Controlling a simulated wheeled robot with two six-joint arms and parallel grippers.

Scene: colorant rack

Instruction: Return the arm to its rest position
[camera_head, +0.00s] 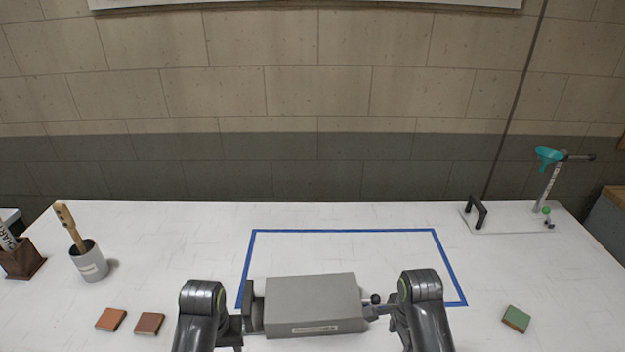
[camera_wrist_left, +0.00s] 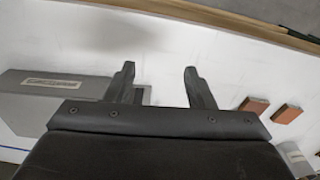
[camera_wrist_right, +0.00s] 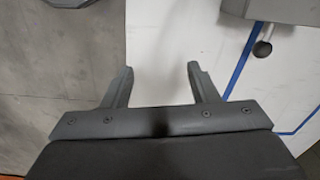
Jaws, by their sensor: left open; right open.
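My left arm comes in at the bottom of the head view, left of a grey box (camera_head: 312,303). My left gripper (camera_wrist_left: 158,85) is open in the left wrist view, with nothing between its fingers; the box (camera_wrist_left: 50,105) lies to its left there. My right arm stands at the right of the box in the head view. My right gripper (camera_wrist_right: 160,82) is open and empty in the right wrist view, over the table's edge. In the head view both grippers' fingertips are hidden behind my arms.
A blue tape outline (camera_head: 345,231) marks the white table (camera_head: 180,235) around the box. A small knob (camera_head: 375,299) is at the box's right side. Tiles (camera_head: 111,319) (camera_head: 149,324) lie left, a green tile (camera_head: 516,318) right. A cup (camera_head: 90,263) and a stand (camera_head: 510,222) are farther back.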

